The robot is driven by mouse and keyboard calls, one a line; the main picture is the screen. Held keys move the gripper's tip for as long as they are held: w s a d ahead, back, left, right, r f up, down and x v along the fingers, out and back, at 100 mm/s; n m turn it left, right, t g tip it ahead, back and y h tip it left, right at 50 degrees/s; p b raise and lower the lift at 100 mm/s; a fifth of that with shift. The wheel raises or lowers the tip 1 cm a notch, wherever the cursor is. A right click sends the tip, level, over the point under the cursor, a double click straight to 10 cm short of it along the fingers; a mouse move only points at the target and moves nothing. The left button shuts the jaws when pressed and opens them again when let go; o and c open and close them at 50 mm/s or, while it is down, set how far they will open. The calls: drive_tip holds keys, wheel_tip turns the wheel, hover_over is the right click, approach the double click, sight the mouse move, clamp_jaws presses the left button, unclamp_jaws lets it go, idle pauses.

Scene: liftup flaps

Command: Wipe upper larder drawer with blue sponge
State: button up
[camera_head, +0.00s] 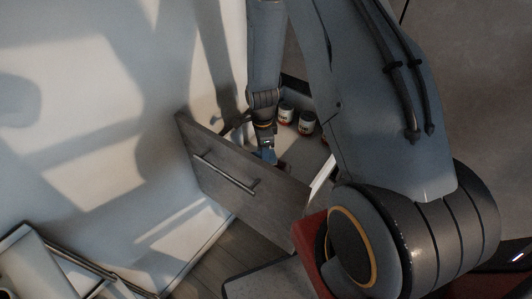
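The larder drawer (222,170) is pulled out, with a grey wood front and a long bar handle (225,174). My gripper (267,148) points down over the inside of the drawer, just behind its front panel. A small blue patch, seemingly the blue sponge (268,158), shows right at the gripper's tip. The fingers are too small and dark to tell whether they are shut on it. The drawer front hides the lower part of the patch, and my arm covers the drawer's right side.
Several labelled cans (306,123) stand in the drawer behind and right of my gripper. A pale wall (90,110) rises at the left. A railed piece (70,258) is at the lower left. Wooden floor (215,268) shows below the drawer.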

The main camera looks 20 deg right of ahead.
drive_tip(key=shift+w+a+r, duration=0.15)
drive_tip(key=shift+w+a, duration=0.1)
drive_tip(key=shift+w, duration=0.15)
drive_tip(key=shift+w+r+p, duration=0.1)
drive_tip(key=shift+r+p, duration=0.1)
drive_tip(key=shift+p, duration=0.2)
wheel_tip(320, 180, up, 2)
drive_tip(key=shift+r+p, duration=0.25)
drive_tip(key=shift+p, duration=0.3)
drive_tip(key=shift+r+p, duration=1.7)
drive_tip(key=shift+r, duration=0.75)
